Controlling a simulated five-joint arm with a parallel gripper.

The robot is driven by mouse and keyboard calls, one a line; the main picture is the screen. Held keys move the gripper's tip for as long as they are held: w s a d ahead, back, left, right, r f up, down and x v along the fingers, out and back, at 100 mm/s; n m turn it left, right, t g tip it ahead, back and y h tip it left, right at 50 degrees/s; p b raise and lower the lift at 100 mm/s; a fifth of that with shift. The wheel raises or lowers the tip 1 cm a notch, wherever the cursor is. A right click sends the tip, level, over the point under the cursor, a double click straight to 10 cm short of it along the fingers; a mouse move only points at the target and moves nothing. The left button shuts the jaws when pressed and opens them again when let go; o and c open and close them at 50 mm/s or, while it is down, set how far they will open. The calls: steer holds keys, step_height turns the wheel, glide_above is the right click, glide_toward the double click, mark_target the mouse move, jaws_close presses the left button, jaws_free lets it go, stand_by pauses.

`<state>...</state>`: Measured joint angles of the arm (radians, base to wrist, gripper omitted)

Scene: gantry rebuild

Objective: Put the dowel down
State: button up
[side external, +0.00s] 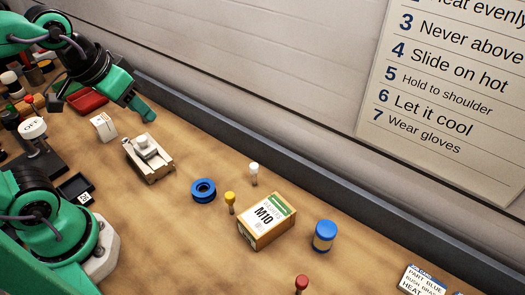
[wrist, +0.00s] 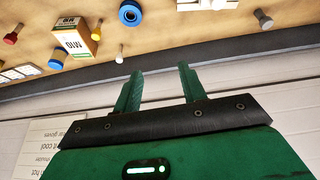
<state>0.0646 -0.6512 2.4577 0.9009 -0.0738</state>
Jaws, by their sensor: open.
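My gripper (wrist: 160,76) is open, with its two green fingers apart and nothing visible between them. In the side external view it is raised above the bench near the back edge, with one finger (side external: 145,110) showing clearly. No piece in view is plainly a dowel. A pale clamp-like fixture (side external: 150,160) stands on the bench below and beside the gripper.
A blue ring (side external: 203,190), a yellow-topped peg (side external: 230,200), a white-topped peg (side external: 253,172), an M10 box (side external: 267,222), a blue-lidded jar (side external: 324,236) and a red-topped peg (side external: 301,283) stand to the right. A dark ledge (side external: 330,190) runs along the wall. Bench between them is clear.

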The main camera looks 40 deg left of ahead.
steer(key=shift+s+a+r+t, duration=0.2)
steer(key=shift+s+a+t, duration=0.1)
steer(key=shift+s+a, duration=0.45)
